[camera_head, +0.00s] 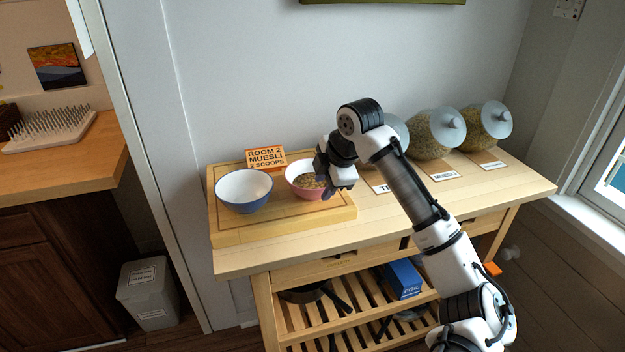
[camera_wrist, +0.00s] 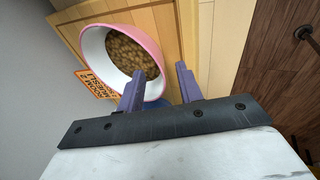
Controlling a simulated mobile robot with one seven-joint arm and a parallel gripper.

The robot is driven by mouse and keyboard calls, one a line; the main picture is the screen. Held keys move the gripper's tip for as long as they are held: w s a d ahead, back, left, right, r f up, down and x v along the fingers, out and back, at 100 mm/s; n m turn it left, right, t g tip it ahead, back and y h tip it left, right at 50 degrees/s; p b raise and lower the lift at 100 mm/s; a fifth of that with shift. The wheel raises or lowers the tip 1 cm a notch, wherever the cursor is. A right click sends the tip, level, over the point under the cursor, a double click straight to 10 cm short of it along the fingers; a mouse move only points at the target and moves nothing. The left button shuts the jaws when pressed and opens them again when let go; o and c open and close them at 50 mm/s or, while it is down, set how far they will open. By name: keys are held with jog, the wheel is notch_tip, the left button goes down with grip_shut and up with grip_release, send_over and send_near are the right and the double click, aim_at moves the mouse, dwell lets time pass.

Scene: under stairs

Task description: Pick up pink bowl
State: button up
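The pink bowl (camera_head: 299,191) stands upright on the wooden board, just right of the blue bowl, and holds brown muesli. My gripper (camera_head: 328,188) is at its right side and covers part of it in the head view. In the wrist view the pink bowl (camera_wrist: 146,36) shows its pink outside, white inside and brown pieces. There my gripper (camera_wrist: 160,82) has its two purple fingers spread apart. The left finger overlaps the bowl's opening and the right finger is outside its rim. Whether either finger touches the bowl cannot be told.
The blue bowl (camera_head: 243,203), white inside, stands close on the left. An orange sign (camera_head: 265,158) reading "ROOM 2 MUESLI 2 SCOOPS" is behind the bowls. The board (camera_head: 285,226) lies on a wooden table (camera_head: 385,226). Several jars, including a muesli jar (camera_head: 428,137), stand at the right.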

aim_at(321, 188)
jog(key=shift+p+x, duration=0.35)
jog(key=shift+x, duration=1.35)
grip_shut()
